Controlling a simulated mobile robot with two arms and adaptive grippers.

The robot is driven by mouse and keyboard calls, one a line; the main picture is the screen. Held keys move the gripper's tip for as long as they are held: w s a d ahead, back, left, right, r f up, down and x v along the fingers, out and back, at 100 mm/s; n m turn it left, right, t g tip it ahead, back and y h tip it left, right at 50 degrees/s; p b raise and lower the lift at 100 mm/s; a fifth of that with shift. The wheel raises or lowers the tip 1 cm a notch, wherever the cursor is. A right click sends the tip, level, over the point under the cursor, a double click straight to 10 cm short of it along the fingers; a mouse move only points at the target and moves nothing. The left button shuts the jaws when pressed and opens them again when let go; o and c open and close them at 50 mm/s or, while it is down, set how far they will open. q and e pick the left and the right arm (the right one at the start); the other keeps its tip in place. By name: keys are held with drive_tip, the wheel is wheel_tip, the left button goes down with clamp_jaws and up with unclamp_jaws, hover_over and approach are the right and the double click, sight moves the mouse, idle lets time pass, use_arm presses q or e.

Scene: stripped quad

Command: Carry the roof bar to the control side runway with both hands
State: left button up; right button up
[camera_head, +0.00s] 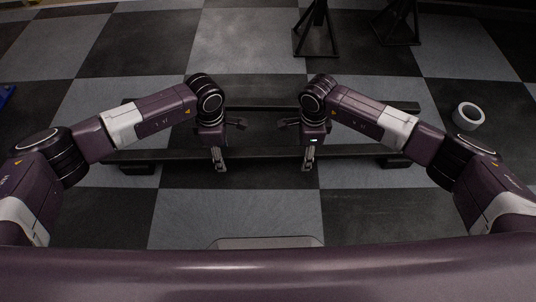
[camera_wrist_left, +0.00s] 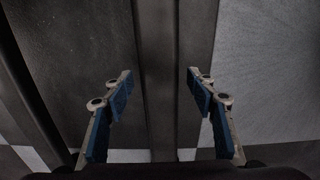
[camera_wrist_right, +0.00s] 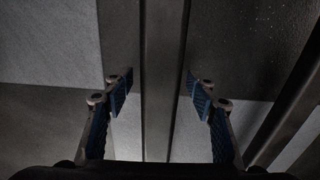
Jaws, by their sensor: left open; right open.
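A long dark bar (camera_head: 265,152), which I take to be the roof bar, runs left to right across the head view, low over the floor. My left gripper (camera_head: 228,143) is open over it, left of its middle. My right gripper (camera_head: 297,143) is open over it, right of its middle. In the left wrist view the bar (camera_wrist_left: 160,50) runs between the spread blue-padded fingers, with gaps on both sides. In the right wrist view the bar (camera_wrist_right: 163,50) also runs between the open fingers. I cannot tell which thing is the control side runway.
A second dark bar (camera_head: 265,107) lies parallel behind the first. Dark blocks (camera_head: 137,168) sit near the front bar's ends. Two black stands (camera_head: 315,35) are at the back. A white ring-shaped object (camera_head: 467,116) lies at right. The checkered floor in front is clear.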

use_arm(q)
drive_tip(key=shift+c, duration=0.4)
use_arm(e)
drive_tip(key=shift+c, duration=0.4)
use_arm(q)
clamp_jaws()
use_arm(e)
clamp_jaws()
use_arm(q)
drive_tip(key=shift+r, duration=0.1)
use_arm(e)
drive_tip(key=shift+r, duration=0.1)
